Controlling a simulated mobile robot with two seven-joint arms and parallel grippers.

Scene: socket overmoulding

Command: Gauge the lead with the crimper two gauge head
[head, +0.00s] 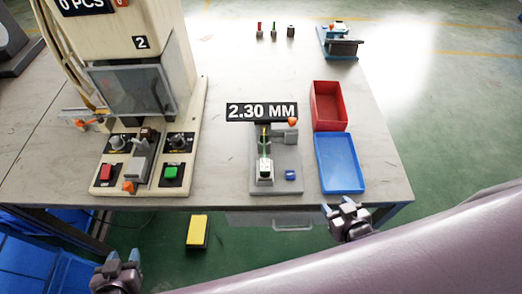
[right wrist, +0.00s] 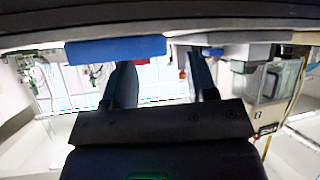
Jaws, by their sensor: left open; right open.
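The gauge (head: 289,178), a grey stand, sits near the table's front edge. A black display (head: 262,112) reading "2.30 MM" stands at its back. A slim green and yellow piece, apparently the lead (head: 264,142), stands upright at the gauge with a white part at its lower end; I cannot tell how it is seated. The crimper marked 2 (head: 112,58) stands to the left. My left gripper (head: 118,258) is open and empty, below the table's front left. My right gripper (head: 343,207) is open near the front edge, just before the blue tray; its fingers (right wrist: 163,85) show nothing between them.
A blue tray (head: 341,163) and a red bin (head: 329,105) stand right of the gauge. A blue device (head: 341,42) and several small upright pieces (head: 275,31) are at the back. A yellow pedal (head: 198,231) lies on the floor. The table between crimper and gauge is clear.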

